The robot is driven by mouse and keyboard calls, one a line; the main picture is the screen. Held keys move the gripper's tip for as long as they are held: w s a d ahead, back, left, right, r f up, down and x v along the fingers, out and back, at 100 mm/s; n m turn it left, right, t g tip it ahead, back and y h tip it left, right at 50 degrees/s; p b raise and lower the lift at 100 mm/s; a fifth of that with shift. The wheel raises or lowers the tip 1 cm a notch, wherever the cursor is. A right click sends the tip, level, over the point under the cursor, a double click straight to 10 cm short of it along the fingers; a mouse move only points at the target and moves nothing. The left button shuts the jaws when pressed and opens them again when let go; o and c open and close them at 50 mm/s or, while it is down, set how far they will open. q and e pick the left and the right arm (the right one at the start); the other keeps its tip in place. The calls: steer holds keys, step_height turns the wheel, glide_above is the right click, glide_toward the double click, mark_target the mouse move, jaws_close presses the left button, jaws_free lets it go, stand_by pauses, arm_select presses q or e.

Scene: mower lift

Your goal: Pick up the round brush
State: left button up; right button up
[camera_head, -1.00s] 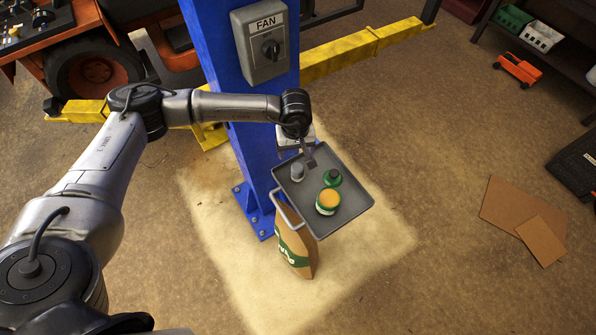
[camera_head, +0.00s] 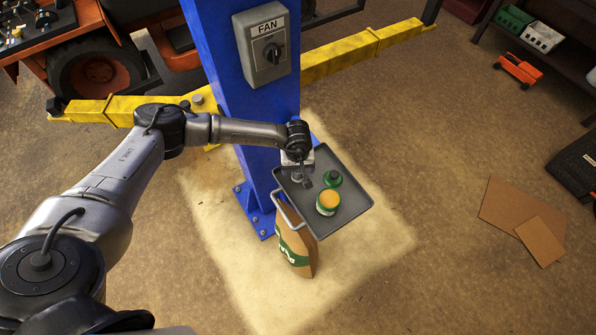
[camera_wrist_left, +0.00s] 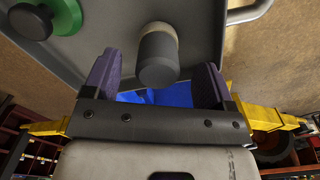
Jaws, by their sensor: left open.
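The round brush (camera_head: 296,177) is a small dark grey cylinder with a pale band, standing in the grey tray (camera_head: 348,209) near its left side. In the left wrist view the brush (camera_wrist_left: 158,58) shows in the gap between two purple-grey fingers. My left gripper (camera_head: 306,183) is open at the brush and partly hides it in the head view. In the wrist view, gaps show between the brush and both fingers (camera_wrist_left: 155,78). My right gripper is in neither view.
The tray also holds a green round item with a dark knob (camera_head: 332,178) and a yellow-topped jar (camera_head: 328,202). A blue post (camera_head: 225,75) with a fan switch box (camera_head: 263,45) stands behind. A brown bag (camera_head: 294,245) hangs or stands below the tray's handle.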

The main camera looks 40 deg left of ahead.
mark_target(298, 173)
arm_select(q)
steer(key=shift+w+f, duration=0.1)
steer(key=shift+f, duration=1.75)
steer(key=c, duration=1)
